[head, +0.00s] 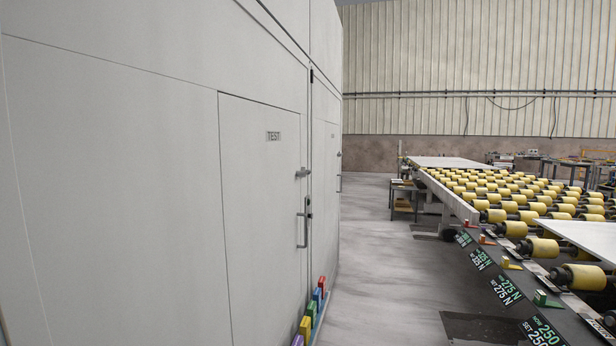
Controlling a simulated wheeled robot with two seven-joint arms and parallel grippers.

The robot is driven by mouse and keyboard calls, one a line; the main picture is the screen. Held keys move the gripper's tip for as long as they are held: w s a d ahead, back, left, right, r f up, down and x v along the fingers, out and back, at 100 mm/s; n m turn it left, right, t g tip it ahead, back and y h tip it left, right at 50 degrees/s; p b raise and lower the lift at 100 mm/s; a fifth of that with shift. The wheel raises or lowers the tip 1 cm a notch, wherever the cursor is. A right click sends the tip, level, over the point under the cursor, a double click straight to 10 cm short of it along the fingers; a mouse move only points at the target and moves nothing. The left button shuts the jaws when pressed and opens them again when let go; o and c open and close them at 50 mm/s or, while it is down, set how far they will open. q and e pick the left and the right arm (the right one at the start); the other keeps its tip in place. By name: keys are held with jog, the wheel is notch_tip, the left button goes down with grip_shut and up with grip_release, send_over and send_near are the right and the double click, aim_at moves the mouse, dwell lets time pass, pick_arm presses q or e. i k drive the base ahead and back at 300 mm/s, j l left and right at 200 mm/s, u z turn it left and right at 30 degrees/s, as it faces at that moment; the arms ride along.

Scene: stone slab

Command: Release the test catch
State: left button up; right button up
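A tall pale grey cabinet wall fills the left half of the head view. A door panel (262,210) in it carries a dark "TEST" label (273,136). A small metal catch (302,173) sits at the door's right edge. Below it is a vertical metal bar handle (303,228) with a dark fitting near its top. The door looks closed and flush with the wall. Whether the catch is engaged is too small to tell. Neither of my grippers is in view.
Coloured blocks (311,309) line the floor along the cabinet's foot. A second door (327,150) stands further along. A conveyor with yellow rollers (510,200) and force displays (505,289) runs along the right. A clear floor aisle (375,260) lies between.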

aim_at(303, 175)
jog(key=i+l+z, duration=0.2)
jog(key=i, duration=0.65)
jog(key=i+l+z, duration=0.15)
jog(key=i+l, duration=0.15)
jog(key=i, duration=0.5)
jog(key=i+z, duration=0.2)
jog(key=i, duration=0.65)
